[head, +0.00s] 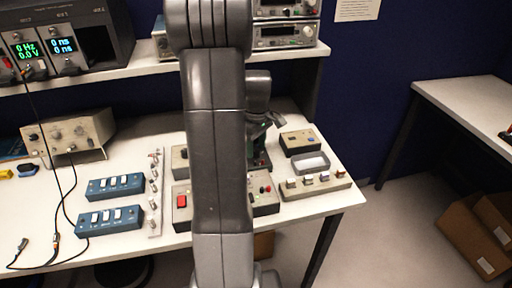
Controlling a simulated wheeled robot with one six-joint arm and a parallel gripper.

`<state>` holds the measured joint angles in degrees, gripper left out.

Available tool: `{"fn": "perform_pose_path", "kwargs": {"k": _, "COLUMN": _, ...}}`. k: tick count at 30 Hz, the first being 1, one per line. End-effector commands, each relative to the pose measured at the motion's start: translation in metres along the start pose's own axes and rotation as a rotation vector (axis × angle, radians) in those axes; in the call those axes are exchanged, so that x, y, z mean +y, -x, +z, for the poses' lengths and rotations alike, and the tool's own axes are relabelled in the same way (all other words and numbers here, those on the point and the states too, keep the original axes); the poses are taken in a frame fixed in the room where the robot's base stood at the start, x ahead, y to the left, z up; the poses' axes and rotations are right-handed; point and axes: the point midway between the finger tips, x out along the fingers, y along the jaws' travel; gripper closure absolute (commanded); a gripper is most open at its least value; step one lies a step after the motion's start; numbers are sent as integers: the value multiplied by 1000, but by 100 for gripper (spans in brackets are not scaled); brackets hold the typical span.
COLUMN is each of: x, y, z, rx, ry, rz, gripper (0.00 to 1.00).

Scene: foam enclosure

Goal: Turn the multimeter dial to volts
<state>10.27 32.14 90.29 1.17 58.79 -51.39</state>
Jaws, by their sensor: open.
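My arm rises through the middle of the head view and hides part of the bench. My gripper (274,121) shows only in part to the right of the arm, above the back right of the bench. Its jaws are small and partly hidden, but it is open, with nothing seen between them. I cannot make out a multimeter or its dial for certain. A green-tinted device (263,160) stands just below the gripper, mostly hidden behind my arm. A modular instrument with lit displays (45,47) stands on the upper shelf at the left.
The white bench (110,225) holds blue switch boxes (108,219), a beige instrument with knobs (68,136), a grey control box with a red switch (181,200), a small dark box (299,142) and a button panel (318,184). Black cables lie at the left. Cardboard boxes (476,238) stand on the floor.

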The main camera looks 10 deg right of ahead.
Motion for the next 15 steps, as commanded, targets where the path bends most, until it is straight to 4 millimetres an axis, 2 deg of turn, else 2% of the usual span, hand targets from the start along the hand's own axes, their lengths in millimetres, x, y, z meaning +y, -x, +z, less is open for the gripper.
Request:
{"fn": "perform_pose_path", "kwargs": {"k": 4, "x": 0, "y": -10, "z": 0, "rx": -1, "ry": 0, "rz": -1, "gripper": 52}}
{"fn": "perform_pose_path", "kwargs": {"k": 13, "x": 0, "y": -12, "z": 0, "rx": 0, "ry": 0, "rz": 0, "gripper": 52}}
{"fn": "perform_pose_path", "kwargs": {"k": 15, "x": 0, "y": -12, "z": 0, "rx": 0, "ry": 0, "rz": 0, "gripper": 66}}
